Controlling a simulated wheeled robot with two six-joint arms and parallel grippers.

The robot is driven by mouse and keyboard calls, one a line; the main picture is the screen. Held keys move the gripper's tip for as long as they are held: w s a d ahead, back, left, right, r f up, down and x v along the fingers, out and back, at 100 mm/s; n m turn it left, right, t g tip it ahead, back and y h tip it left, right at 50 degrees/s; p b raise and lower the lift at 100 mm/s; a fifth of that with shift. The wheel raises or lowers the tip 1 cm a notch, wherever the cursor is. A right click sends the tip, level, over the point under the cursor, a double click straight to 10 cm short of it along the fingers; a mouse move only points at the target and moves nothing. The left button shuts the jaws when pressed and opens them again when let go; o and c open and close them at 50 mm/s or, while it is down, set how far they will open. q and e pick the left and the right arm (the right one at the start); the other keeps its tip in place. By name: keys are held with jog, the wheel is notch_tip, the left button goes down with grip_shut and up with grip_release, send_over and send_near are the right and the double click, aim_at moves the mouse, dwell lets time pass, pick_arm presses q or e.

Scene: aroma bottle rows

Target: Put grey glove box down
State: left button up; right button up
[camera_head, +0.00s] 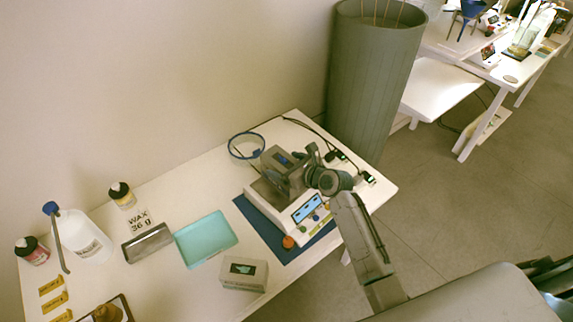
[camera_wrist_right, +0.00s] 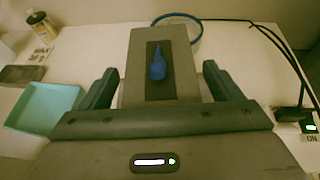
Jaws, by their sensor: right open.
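The grey glove box (camera_head: 279,158), with a blue picture on its top, is on the white scale (camera_head: 302,213) in the head view. In the right wrist view the box (camera_wrist_right: 178,38) lies between the fingers of my right gripper (camera_wrist_right: 160,75). The fingers are open, with a gap showing on each side of the box. In the head view my right gripper (camera_head: 303,167) is at the box's right side. The box's underside is hidden, so its exact contact with the scale pan cannot be told. My left gripper is not in view.
A turquoise tray (camera_head: 206,239), metal block (camera_head: 148,243), wax card (camera_head: 139,219) and bottles (camera_head: 85,236) are left. A blue ring (camera_head: 246,146) and cables lie behind the scale. A grey bin (camera_head: 368,80) stands beyond.

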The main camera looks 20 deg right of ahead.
jog(key=b+v, duration=0.1)
jog(key=v, duration=1.1)
jog(key=shift+r, duration=0.2)
jog(key=shift+a+f, duration=0.1)
